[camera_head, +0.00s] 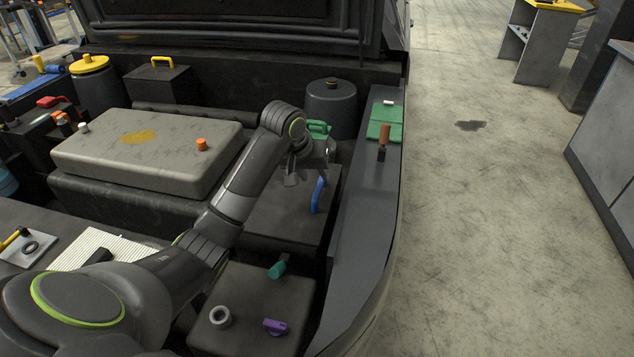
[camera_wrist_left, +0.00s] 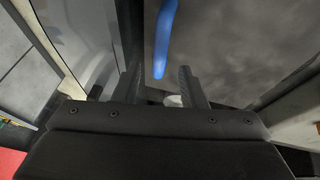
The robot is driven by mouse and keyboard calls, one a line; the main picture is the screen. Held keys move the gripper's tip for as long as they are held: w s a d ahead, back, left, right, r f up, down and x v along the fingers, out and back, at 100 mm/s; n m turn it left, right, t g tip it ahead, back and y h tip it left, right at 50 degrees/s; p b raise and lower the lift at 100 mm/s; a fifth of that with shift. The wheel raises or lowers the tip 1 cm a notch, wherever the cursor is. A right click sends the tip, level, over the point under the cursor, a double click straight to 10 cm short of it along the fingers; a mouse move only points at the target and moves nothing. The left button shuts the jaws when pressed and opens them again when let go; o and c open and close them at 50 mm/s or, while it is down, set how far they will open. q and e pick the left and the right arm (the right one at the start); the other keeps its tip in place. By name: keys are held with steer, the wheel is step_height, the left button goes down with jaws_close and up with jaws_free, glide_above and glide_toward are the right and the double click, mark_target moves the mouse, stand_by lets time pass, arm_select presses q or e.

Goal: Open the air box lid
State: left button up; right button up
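The air box appears to be the dark box with a flat lid (camera_head: 275,215) right of the engine's middle. A blue handle (camera_head: 318,195) stands on the lid's right side. My left gripper (camera_head: 308,177) is over the far part of the box, close to the handle. In the left wrist view the blue handle (camera_wrist_left: 164,40) lies ahead, lined up with the gap between the open fingers (camera_wrist_left: 158,80). I see no contact with the handle. The lid looks shut. My arm hides part of the box's left side. My right gripper is not in view.
A grey engine cover with an orange cap (camera_head: 201,145) is left of my arm. A green handle (camera_head: 319,128) and a dark round tank (camera_head: 331,105) stand behind the gripper. A nearer box (camera_head: 250,305) carries a purple knob (camera_head: 275,327). The grey side ledge (camera_head: 360,220) is at right.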

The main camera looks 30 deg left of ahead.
mark_target(319, 184)
arm_select(q)
steer(key=shift+x, duration=2)
jaws_close()
steer(key=shift+s, duration=0.1)
